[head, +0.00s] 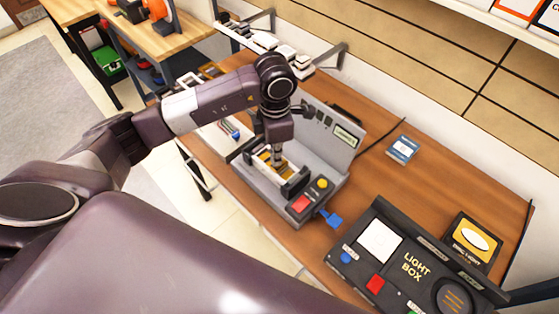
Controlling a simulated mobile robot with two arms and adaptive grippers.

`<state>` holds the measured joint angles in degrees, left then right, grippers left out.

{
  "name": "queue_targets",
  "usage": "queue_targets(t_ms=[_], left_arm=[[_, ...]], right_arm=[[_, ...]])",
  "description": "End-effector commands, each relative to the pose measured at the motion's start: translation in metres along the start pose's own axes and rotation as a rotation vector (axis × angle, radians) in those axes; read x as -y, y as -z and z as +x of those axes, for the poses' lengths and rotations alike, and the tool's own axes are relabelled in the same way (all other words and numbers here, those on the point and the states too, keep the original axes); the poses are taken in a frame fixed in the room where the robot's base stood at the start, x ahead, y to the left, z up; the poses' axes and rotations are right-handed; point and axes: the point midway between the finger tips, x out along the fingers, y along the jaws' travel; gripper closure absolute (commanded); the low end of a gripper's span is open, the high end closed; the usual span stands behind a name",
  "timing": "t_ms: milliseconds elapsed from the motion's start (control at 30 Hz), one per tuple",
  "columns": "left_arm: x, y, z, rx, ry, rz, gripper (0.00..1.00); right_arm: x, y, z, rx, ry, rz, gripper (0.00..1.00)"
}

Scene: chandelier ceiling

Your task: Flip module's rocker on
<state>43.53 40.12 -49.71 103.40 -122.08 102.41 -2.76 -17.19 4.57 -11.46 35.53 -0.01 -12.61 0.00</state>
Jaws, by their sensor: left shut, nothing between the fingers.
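A grey fixture (335,157) with an upright back panel stands on the wooden table. A module (262,160) with a tan and white top sits in the fixture's bed between dark clamps. My left arm comes in from the left, and my left gripper (278,162) points down at the module, its fingers shut and empty. The fingertips are at or just above the module's top; I cannot tell if they touch. The rocker is not clearly visible, being small or hidden by the gripper. My right gripper is out of view.
The fixture's front has a red button (301,203), a yellow knob (322,184) and a blue tab (331,219). A black light box (415,268) stands at front right. A blue-white card (403,149) lies behind. Bare table (440,185) lies to the right.

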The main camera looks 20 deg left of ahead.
Motion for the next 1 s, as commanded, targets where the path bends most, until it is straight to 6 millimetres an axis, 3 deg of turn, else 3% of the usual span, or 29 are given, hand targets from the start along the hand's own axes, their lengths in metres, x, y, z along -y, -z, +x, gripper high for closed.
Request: queue_targets(t_ms=[767, 1000], left_arm=[[0.000, 0.000, 0.013, -0.001, 0.001, 0.000, 1.00], [0.001, 0.001, 0.007, -0.002, 0.002, 0.000, 1.00]], right_arm=[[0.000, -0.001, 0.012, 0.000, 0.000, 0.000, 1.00], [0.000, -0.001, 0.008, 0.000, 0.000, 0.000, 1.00]])
